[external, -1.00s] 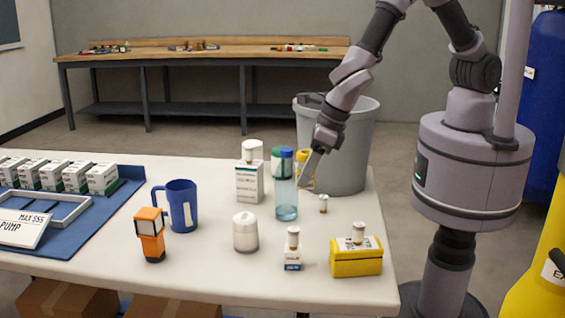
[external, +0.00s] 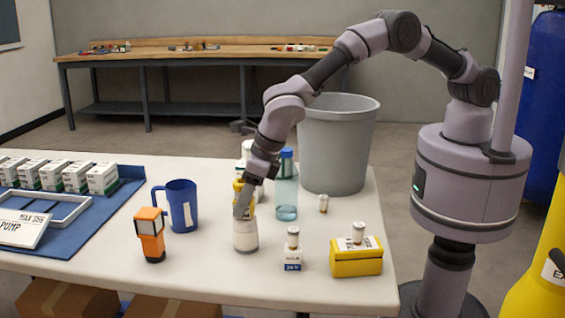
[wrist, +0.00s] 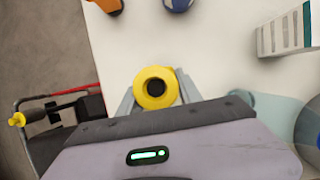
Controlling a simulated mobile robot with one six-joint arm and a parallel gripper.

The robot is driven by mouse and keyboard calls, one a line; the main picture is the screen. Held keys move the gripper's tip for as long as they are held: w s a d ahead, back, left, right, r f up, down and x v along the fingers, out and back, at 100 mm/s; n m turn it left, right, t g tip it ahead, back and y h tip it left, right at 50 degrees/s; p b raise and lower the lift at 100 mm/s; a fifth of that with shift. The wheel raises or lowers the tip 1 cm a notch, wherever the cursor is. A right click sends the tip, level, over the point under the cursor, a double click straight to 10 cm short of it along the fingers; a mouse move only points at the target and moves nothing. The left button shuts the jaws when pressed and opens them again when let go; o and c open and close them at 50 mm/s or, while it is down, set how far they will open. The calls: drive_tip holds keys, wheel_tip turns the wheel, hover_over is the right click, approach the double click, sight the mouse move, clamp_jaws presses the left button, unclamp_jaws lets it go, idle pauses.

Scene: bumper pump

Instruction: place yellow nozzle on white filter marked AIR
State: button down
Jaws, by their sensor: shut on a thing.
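My gripper (external: 243,203) is shut on the yellow nozzle (external: 239,186). In the wrist view the nozzle (wrist: 156,88) is a yellow ring with a dark centre, between the fingers (wrist: 153,92). The gripper and nozzle are at the white filter (external: 246,236), a short white cylinder near the front middle of the table. The fingers hide the filter's top in the external view, so I cannot tell whether the nozzle touches it. No AIR marking is readable. In the wrist view the filter is hidden beneath the nozzle.
An orange lamp-like tool (external: 151,236) and a blue mug (external: 181,206) stand left of the filter. A teal bottle (external: 286,196) is behind right. A small labelled box (external: 293,259) and a yellow box (external: 356,263) stand to the right. A grey bin (external: 338,150) is behind.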

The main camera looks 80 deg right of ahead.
drive_tip(key=c, duration=0.8)
unclamp_jaws()
drive_tip(key=shift+f, duration=0.1)
